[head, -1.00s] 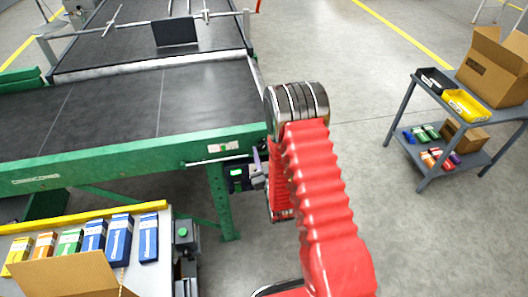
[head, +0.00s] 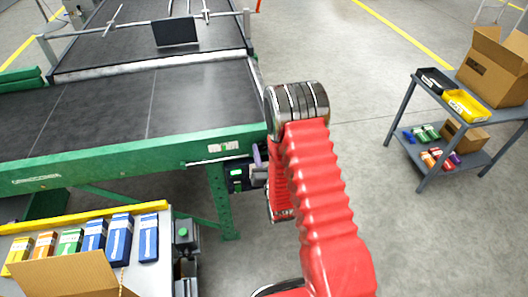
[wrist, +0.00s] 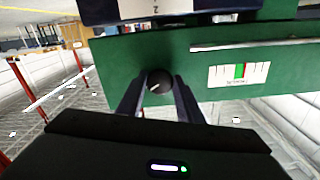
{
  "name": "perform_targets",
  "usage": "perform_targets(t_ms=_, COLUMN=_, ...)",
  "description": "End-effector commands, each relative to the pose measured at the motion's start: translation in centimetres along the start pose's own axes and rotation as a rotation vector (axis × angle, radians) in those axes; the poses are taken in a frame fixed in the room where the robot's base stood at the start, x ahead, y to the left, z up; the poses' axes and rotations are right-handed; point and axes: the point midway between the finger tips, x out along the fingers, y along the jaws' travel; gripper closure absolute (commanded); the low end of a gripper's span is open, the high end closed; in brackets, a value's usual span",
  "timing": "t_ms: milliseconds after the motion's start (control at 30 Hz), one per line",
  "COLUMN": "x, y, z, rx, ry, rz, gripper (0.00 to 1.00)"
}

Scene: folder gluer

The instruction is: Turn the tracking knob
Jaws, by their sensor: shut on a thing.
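The tracking knob (wrist: 158,82) is a small round black knob with a pale pointer line, on the green side rail in the wrist view. My gripper (wrist: 159,92) is shut on it, with one dark finger on each side. The pointer line slants from lower left to upper right. A white scale (wrist: 238,74) with a green band is on the rail to the right of the knob. It also shows in the head view (head: 223,146). In the head view, my red arm reaches down beside the rail end, and the knob itself cannot be made out.
The dark belt (head: 200,95) runs over the green frame (head: 120,166). A packing table with several coloured cartons (head: 120,238) and an open box (head: 65,275) is at lower left. A grey cart (head: 420,165) stands at right. The floor between is clear.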

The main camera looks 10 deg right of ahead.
Motion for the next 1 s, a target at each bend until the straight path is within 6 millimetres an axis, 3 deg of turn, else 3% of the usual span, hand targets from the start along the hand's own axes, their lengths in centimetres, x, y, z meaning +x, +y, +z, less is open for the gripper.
perform_targets(t_ms=333, x=-0.02, y=0.08, z=0.00, rx=0.005, ry=0.000, rz=0.002, gripper=0.90)
perform_targets(t_ms=367, x=-0.02, y=0.08, z=0.00, rx=0.005, ry=0.000, rz=0.002, gripper=0.67)
perform_targets(t_ms=600, x=-0.01, y=0.06, z=0.00, rx=0.004, ry=0.000, rz=0.001, gripper=0.50)
perform_targets(t_ms=1000, x=-0.62, y=0.04, z=0.06, rx=0.004, ry=-0.002, rz=0.001, gripper=0.49)
